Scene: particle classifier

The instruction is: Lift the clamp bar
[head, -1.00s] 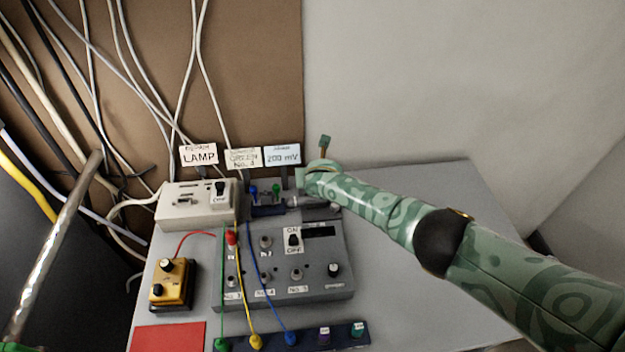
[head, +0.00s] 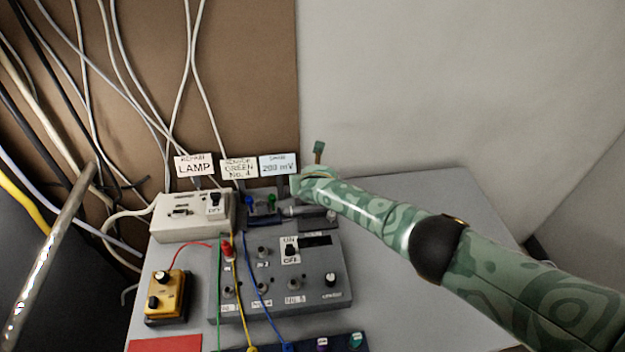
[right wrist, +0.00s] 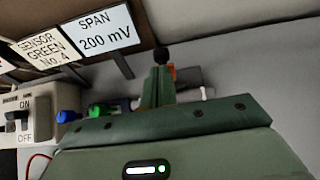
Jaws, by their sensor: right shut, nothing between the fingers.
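My right gripper (head: 310,183) is at the back right of the grey control box, beside the SPAN 200 mV sign. Its fingers are hidden in the head view. In the right wrist view, its green fingers (right wrist: 157,90) are together and hold nothing. A pale metal cylinder (head: 296,211) lies behind the box, next to a blue knob (head: 249,201) and a green knob (head: 271,200). A black knob (right wrist: 161,55) shows just beyond the fingertips. I cannot tell which part is the clamp bar, or whether the fingers touch it. My left gripper is not in view.
The grey control box (head: 325,275) has sockets and an ON/OFF switch. A white lamp box (head: 175,226) and a yellow box (head: 166,290) stand left. Coloured leads cross the front. Signs (head: 278,164) stand behind. The grey table (head: 420,235) is clear on the right.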

